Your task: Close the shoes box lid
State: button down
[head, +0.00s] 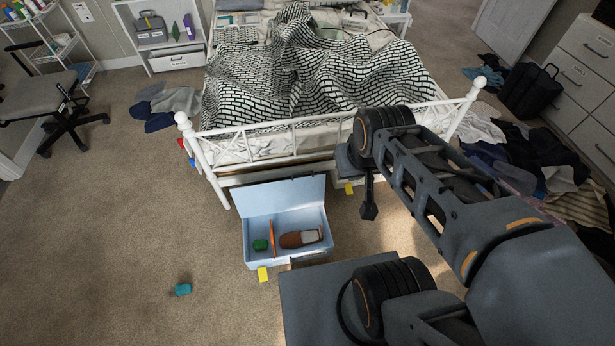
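The light blue shoes box (286,255) sits on the carpet at the foot of the bed. Its lid (284,198) stands up, open, along the far side. Inside are a brown shoe (300,239), a green item (261,245) and an upright orange divider-like piece (272,238). My gripper (369,211) points down to the right of the box, apart from the lid. It is small and dark here, and I cannot tell whether its fingers are open or shut.
The white bed frame (300,140) stands close behind the box. Another yellow tag (348,188) shows near my arm, on something partly hidden. A teal object (183,289) lies on the carpet at left. Clothes (490,165) are heaped at right. The left floor is mostly clear.

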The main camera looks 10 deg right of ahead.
aim_at(293, 193)
jog(key=k, duration=0.15)
jog(key=z, duration=1.65)
jog(key=i, duration=2.4)
jog(key=u, duration=4.45)
jog(key=i, duration=0.5)
jog(key=z, duration=0.05)
